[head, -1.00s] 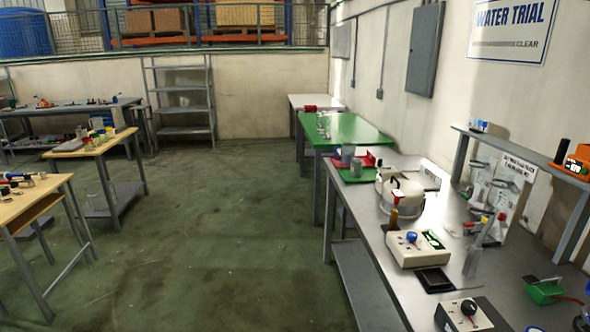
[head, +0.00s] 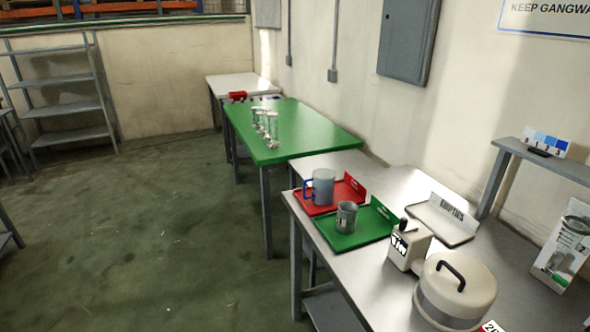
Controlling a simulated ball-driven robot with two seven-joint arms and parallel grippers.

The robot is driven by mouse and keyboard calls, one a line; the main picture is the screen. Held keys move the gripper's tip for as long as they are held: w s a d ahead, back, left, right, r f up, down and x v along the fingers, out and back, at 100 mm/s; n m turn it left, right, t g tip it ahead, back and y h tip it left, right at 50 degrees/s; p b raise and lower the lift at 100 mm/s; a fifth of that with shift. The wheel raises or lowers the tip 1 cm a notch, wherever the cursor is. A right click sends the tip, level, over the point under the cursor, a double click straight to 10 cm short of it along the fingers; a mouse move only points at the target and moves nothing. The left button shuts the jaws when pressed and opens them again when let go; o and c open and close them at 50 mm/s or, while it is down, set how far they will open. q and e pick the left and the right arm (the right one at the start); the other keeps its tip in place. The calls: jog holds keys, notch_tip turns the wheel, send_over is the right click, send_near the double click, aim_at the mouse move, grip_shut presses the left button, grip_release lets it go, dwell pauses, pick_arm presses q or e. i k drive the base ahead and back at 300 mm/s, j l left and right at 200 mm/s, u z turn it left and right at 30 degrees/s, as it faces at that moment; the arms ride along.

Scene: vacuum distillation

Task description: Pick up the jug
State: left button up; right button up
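A grey jug (head: 322,187) with a blue handle on its left side stands upright on a red tray (head: 350,190), near the far left end of the grey workbench. A smaller grey cup-like vessel (head: 346,217) stands on the green tray (head: 372,229) just in front of it. Neither of my grippers shows in the head view, so their state and their distance from the jug cannot be seen.
A white round lidded device (head: 456,290) and a small pale box (head: 408,247) stand on the workbench nearer me. An empty tray (head: 440,222) marked "EMPTIES" lies behind. A green table (head: 310,137) with glassware stands beyond. The floor (head: 150,230) at left is clear.

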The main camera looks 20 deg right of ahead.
aim_at(318, 188)
jog(key=i+j+z, duration=0.1)
jog(key=i+z, duration=0.15)
jog(key=i, duration=0.25)
jog(key=i+j+z, duration=0.25)
jog(key=i, duration=0.3)
jog(key=i+j+z, duration=0.25)
jog(key=i, duration=0.25)
